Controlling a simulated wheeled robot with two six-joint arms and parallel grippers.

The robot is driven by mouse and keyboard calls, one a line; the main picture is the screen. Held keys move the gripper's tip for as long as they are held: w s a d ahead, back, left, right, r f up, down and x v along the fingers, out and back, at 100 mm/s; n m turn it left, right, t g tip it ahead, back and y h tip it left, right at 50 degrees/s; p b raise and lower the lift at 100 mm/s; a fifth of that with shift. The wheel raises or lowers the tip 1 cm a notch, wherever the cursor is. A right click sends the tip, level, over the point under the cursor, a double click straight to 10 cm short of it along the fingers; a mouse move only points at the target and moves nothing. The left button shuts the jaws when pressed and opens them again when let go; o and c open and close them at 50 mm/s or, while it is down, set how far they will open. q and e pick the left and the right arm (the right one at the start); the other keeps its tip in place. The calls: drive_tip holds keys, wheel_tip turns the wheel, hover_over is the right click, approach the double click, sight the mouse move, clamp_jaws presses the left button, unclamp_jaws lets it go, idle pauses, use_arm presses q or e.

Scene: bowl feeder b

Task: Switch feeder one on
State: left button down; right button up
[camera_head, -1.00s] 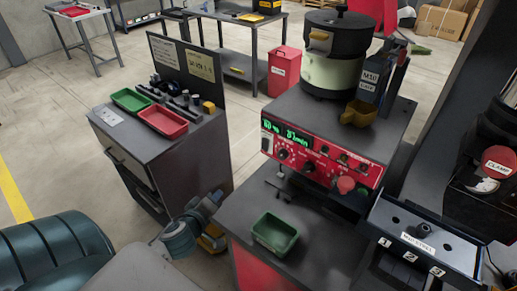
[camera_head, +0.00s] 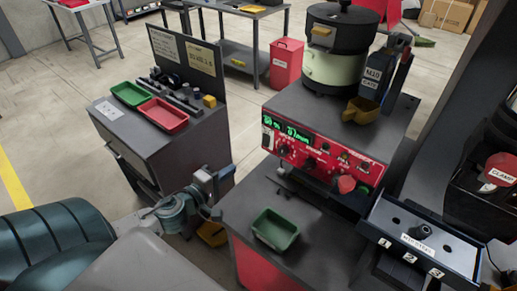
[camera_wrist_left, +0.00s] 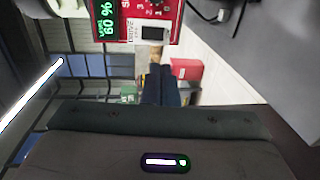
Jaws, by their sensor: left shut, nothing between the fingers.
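The bowl feeder (camera_head: 334,75) stands on the bench at upper centre. Its red control panel (camera_head: 318,152) faces me with lit green displays, black knobs and a red mushroom button (camera_head: 346,184). A pale switch (camera_head: 267,140) is at the panel's left end. In the left wrist view a black-and-white switch (camera_wrist_left: 155,33) shows beside a green display (camera_wrist_left: 105,20) reading about 60 %. My left gripper (camera_head: 226,176) is left of the panel, apart from it. In the left wrist view its dark fingers (camera_wrist_left: 160,75) are shut and empty, with the panel at the top. My right gripper is not visible.
A green tray (camera_head: 259,238) sits on the bench front. A dark fixture (camera_head: 462,253) numbered 1, 2, 3 is at right. A grey cabinet (camera_head: 190,148) with green and red trays stands left, close to my left arm. Floor lies open between cabinet and feeder.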

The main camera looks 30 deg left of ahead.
use_arm(q)
drive_tip(key=shift+w, duration=0.1)
drive_tip(key=p, duration=0.2)
approach(264, 145)
drive_tip(key=shift+w+d+f, duration=0.1)
drive_tip(key=shift+w, duration=1.05)
drive_tip(key=shift+w+d+f, duration=0.1)
drive_tip(key=shift+w+d, duration=0.05)
drive_tip(key=shift+w, duration=0.95)
drive_tip(key=shift+w+d+f, duration=0.1)
drive_tip(key=shift+w, duration=1.05)
drive_tip(key=shift+b, duration=0.3)
